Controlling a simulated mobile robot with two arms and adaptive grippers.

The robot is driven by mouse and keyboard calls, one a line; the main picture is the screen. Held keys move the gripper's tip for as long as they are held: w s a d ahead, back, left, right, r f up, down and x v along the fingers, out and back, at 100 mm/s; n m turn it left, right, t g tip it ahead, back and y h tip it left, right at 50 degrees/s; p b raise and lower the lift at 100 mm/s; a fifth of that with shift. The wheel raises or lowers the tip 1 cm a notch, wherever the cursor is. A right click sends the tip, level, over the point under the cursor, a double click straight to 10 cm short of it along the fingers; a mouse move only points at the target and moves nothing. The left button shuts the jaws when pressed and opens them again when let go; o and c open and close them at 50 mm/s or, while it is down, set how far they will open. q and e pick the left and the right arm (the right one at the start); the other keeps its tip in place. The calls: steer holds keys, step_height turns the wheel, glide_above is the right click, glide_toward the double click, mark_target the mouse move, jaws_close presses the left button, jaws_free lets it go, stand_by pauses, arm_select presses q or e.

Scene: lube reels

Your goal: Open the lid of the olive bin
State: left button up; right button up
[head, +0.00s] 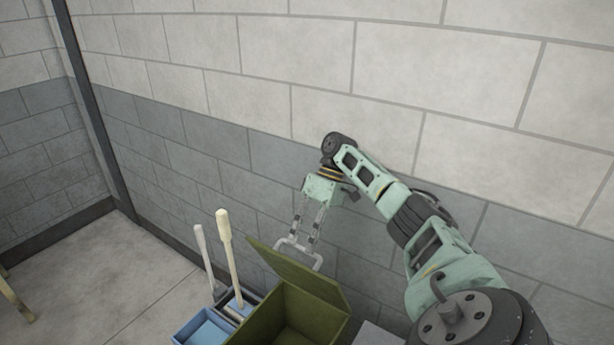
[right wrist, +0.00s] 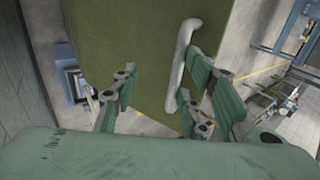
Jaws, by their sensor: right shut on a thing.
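The olive bin (head: 283,312) stands on the floor by the wall at the bottom of the head view, and part of its inside shows. Its lid (head: 300,278) is raised and tilted, hinged side not clear to me. My right gripper (head: 299,242) comes from above and is shut on the handle. In the right wrist view the handle (right wrist: 180,58) lies between my right gripper's fingers (right wrist: 165,85), against the olive lid (right wrist: 120,45). My left gripper is not in view.
A blue container (head: 204,328) stands left of the bin. Two upright long handles, one grey (head: 204,255) and one cream (head: 226,245), rise beside it. The block wall (head: 260,165) is close behind the bin and arm. Open floor (head: 100,280) lies to the left.

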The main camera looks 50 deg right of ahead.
steer(key=shift+o, duration=0.4)
steer(key=shift+s+d+f, duration=0.15)
steer(key=shift+d+f, duration=0.25)
steer(key=shift+f, duration=0.15)
steer(key=shift+a+r, duration=0.1)
steer(key=shift+a, duration=0.05)
steer(key=v, duration=1.2)
steer(key=shift+w+a+r, duration=0.2)
steer(key=shift+r, duration=0.25)
